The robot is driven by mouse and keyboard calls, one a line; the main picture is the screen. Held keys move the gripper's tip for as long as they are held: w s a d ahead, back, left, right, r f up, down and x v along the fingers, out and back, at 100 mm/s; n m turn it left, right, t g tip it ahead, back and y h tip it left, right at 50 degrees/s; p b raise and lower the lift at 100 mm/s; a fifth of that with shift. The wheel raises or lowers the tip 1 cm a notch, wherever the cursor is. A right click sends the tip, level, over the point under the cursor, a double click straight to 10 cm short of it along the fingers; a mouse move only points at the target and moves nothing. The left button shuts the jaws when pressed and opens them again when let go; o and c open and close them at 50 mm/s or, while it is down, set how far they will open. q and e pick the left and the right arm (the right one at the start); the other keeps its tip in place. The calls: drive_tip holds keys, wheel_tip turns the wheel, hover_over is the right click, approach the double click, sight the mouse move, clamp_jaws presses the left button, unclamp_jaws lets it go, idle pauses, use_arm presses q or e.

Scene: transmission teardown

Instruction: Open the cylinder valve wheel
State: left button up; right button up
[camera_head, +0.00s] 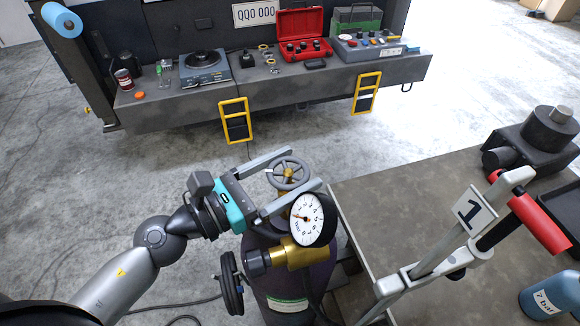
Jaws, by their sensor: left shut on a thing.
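The valve wheel (289,173) is a grey spoked handwheel on a brass stem on top of the dark gas cylinder (291,289). My left gripper (295,169) reaches in from the left, with one long finger on the far side of the wheel and one on the near side. It is shut on the wheel. A round white pressure gauge (305,218) with a black rim sits just below the wheel, in front of the brass regulator (300,255). The gauge needle points left. My right gripper is not in view.
A truck bumper (190,108) carries tools at the back. Open floor lies between.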

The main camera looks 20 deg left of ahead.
use_arm(q)
drive_tip(key=o, duration=1.1)
drive_tip(key=m+g+h+b, duration=0.1)
drive_tip(key=b, duration=0.1)
drive_tip(key=m+g+h+b, duration=0.1)
drive_tip(key=shift+f+g+h+b, duration=0.25)
drive_tip(key=shift+g+h+b, duration=0.05)
drive_tip(key=shift+b, duration=0.1)
drive_tip(key=m+g+h+b, duration=0.1)
drive_tip(key=m+g, duration=0.1)
drive_tip(key=shift+r+g+h+b, duration=0.1)
drive_tip(key=shift+g+h+b, duration=0.2)
drive_tip(key=shift+h+b, duration=0.1)
drive_tip(key=b+v, duration=0.3)
drive_tip(key=v, duration=1.2)
drive_tip(key=shift+r+m, duration=0.2)
drive_tip(key=shift+m, duration=0.1)
drive_tip(key=shift+a, duration=0.15)
